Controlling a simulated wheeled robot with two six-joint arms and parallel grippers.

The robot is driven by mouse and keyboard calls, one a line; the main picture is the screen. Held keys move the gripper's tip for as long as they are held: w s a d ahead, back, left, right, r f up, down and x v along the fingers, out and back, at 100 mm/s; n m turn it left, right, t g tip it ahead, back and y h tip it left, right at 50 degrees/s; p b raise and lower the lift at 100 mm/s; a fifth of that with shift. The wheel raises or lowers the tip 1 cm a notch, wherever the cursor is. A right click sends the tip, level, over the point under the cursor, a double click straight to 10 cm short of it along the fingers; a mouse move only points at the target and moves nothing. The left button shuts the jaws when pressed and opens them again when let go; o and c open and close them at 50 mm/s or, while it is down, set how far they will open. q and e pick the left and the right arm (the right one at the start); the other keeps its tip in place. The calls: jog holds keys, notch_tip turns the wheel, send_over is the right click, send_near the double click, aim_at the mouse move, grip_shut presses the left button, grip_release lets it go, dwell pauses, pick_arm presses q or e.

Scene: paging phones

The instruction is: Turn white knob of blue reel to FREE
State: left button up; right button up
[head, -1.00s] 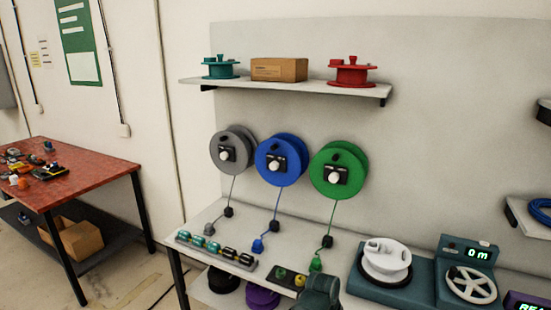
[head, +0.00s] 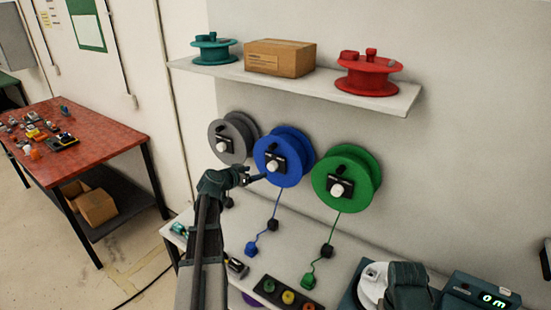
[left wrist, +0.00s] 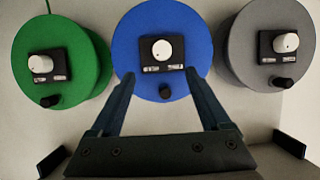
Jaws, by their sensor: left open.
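The blue reel (head: 291,143) hangs on the wall panel between a grey and a green reel. Its white knob (head: 272,166) sits on a black plate at the reel's front; the plate's labels are too small to read. My left gripper (head: 258,178) is open, in front of the reel and close to the knob. In the left wrist view the blue reel (left wrist: 205,30) is centred, and the open fingers (left wrist: 160,78) flank the line of the white knob (left wrist: 162,49) without reaching around it. My right gripper (head: 408,287) shows in part at the bottom; its jaws are not clear.
The grey reel (head: 232,128) and green reel (head: 362,170) stand close on either side, each with its own white knob. A shelf (head: 310,88) with a box and two small reels is above. A bench with cable ends and devices is below.

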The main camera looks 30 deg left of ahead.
aim_at(271, 167)
pick_arm(q)
jog(key=b+x, duration=0.1)
jog(key=x, duration=0.3)
jog(key=b+x, duration=0.2)
jog(key=x, duration=0.3)
jog(key=b+x, duration=0.2)
jog(key=x, duration=0.2)
jog(key=shift+w+a, duration=0.25)
jog(key=shift+w, duration=0.1)
grip_shut()
